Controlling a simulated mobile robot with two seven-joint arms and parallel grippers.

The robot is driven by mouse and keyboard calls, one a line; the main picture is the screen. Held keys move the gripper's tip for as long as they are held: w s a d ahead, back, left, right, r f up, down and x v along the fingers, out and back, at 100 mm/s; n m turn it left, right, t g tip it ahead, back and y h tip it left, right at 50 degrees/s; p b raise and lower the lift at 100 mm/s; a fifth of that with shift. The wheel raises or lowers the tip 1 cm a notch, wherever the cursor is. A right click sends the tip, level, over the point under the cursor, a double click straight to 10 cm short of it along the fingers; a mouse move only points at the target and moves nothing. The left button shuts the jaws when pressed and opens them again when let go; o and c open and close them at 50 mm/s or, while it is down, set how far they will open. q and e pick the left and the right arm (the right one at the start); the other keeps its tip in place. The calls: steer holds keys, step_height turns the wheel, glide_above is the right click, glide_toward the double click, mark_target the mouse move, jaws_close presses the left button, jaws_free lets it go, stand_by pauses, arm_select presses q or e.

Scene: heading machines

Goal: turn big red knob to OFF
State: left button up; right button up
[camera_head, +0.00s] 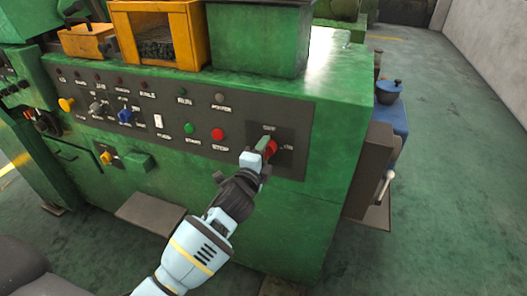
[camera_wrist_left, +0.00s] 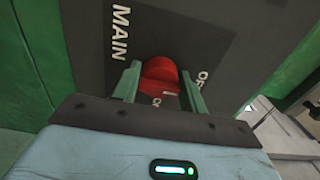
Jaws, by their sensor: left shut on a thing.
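The big red knob (camera_head: 270,149) sits on a dark plate at the right end of the green machine's control panel. It also shows in the left wrist view (camera_wrist_left: 160,72), beside the word MAIN and partly hidden labels. A small pale mark shows on the knob's lower part there. My left gripper (camera_head: 262,146) has its two green fingers on either side of the knob and is shut on it. The fingers hide part of the knob and its labels. I cannot tell the knob's exact setting. My right gripper is not in view.
Left of the knob are a red button (camera_head: 217,134), a green button (camera_head: 189,128) and several switches. An orange bin (camera_head: 197,35) stands on the machine. A side box with a lever (camera_head: 386,184) juts out at right. The floor (camera_head: 450,200) beyond is clear.

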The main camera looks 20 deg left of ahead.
arm_select(q)
steer(key=o, duration=1)
steer(key=shift+c, duration=0.2)
steer(key=s, duration=0.7)
steer(key=shift+s, duration=0.4)
steer(key=shift+a+f, duration=0.1)
